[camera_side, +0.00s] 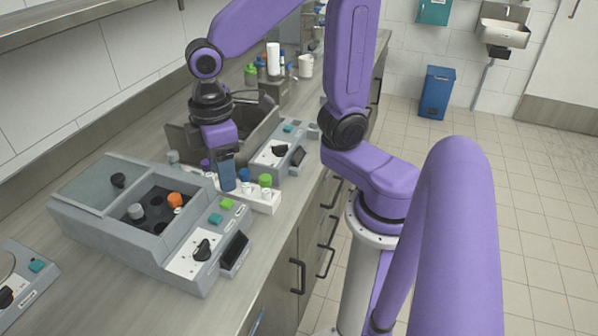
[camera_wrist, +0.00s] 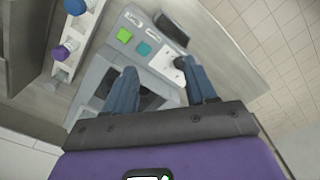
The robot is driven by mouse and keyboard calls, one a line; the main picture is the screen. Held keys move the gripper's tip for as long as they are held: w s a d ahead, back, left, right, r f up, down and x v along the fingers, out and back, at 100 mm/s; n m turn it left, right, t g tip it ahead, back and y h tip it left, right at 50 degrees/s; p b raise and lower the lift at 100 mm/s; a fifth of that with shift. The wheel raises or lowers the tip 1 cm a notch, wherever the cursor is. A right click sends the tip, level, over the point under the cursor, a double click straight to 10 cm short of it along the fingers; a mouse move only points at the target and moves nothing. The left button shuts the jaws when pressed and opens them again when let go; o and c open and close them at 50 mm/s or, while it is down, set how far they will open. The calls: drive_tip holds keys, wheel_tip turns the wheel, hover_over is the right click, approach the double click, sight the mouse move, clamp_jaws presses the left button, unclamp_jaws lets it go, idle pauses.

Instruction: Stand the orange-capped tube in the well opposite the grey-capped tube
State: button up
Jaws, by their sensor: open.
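The grey-capped tube (camera_side: 136,211) and the orange-capped tube (camera_side: 174,200) both show cap-up in the dark rotor bowl of the open grey centrifuge (camera_side: 110,235). The orange cap is to the right of the grey one and slightly farther back. Their lower parts are hidden, and I cannot tell how the wells line up. My gripper (camera_side: 227,176) is to the right of the bowl, near the tube rack and apart from both tubes. In the wrist view its blue fingers (camera_wrist: 160,72) are spread with nothing between them. Neither task tube shows clearly there.
A white rack (camera_side: 262,200) holds several tubes with blue, green and purple caps; it also shows in the wrist view (camera_wrist: 90,22). The centrifuge panel (camera_wrist: 160,58) has buttons, a knob and a display. A second similar device (camera_side: 285,150) stands behind the rack.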

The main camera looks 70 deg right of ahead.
drive_tip(key=s+d+f+n, duration=0.1)
drive_tip(key=s+d, duration=0.3)
drive_tip(key=s, duration=0.9)
drive_tip(key=shift+d+n, duration=0.35)
drive_tip(key=shift+n, duration=0.55)
